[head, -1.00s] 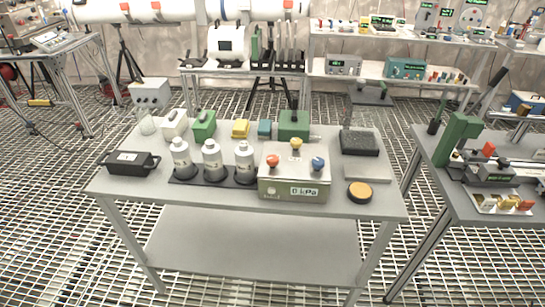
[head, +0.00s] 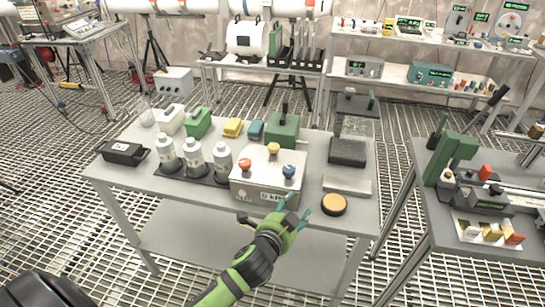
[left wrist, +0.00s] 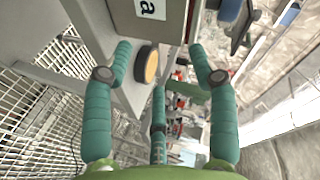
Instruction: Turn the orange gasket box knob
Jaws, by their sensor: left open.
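The orange knob is not seen there. My right gripper is not in view.
A black-rimmed yellow disc (head: 334,204) lies right of the gripper. White bottles (head: 194,160) stand on a dark tray left of the box. A dark block (head: 348,150) sits behind a flat grey plate (head: 347,182). Another table (head: 430,215) is at the right.

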